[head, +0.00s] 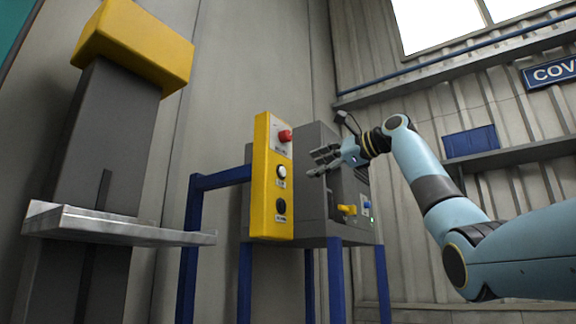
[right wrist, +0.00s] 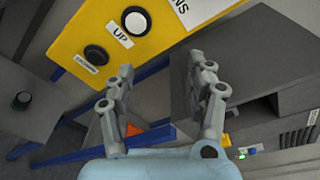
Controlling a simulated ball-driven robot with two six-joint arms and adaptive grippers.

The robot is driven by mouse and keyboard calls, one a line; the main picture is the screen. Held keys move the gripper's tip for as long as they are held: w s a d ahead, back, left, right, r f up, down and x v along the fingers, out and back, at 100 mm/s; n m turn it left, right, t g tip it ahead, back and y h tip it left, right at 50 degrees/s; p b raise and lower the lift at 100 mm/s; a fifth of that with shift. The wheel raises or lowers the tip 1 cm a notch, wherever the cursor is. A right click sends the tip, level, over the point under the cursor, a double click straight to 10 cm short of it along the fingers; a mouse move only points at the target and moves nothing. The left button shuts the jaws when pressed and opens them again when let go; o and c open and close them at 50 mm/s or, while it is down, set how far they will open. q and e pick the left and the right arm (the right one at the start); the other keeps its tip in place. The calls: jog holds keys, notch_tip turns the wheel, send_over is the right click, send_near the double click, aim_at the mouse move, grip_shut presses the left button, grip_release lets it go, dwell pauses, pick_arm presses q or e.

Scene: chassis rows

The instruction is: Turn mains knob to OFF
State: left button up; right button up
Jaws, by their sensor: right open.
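A red knob (head: 285,136) sits on a pale plate at the top of a yellow control panel (head: 260,190). In the right wrist view the panel (right wrist: 75,32) is at the upper left, and a plate (right wrist: 198,8) shows lettering ending in "NS". The red knob is out of that view, and its pointer position cannot be read. My right gripper (head: 316,161) is open and empty, to the right of the panel and slightly below the red knob, apart from it. Its two fingers (right wrist: 162,75) also show in the right wrist view. My left gripper is not in view.
The panel carries a white button (head: 282,171) marked UP and a black button (head: 281,206). A grey cabinet (head: 311,185) with a yellow handle (head: 348,210) stands beside it on blue legs. A grey column with a metal shelf (head: 120,226) stands left.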

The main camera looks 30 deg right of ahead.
jog(key=y, duration=0.1)
send_near(290, 135)
jog(key=shift+t, duration=0.3)
jog(key=p+x, duration=0.4)
jog(key=x, duration=0.4)
jog(key=shift+w+a+f, duration=0.15)
jog(key=shift+a, duration=0.15)
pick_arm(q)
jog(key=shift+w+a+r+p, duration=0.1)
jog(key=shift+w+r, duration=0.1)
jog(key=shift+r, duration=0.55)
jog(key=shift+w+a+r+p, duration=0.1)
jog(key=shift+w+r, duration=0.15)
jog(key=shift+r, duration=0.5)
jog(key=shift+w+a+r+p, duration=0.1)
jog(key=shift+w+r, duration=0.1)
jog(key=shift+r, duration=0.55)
pick_arm(e)
jog(key=shift+w+a+f, duration=0.15)
jog(key=shift+w+f, duration=0.05)
jog(key=shift+w, duration=0.4)
jog(key=shift+s, duration=0.1)
grip_shut()
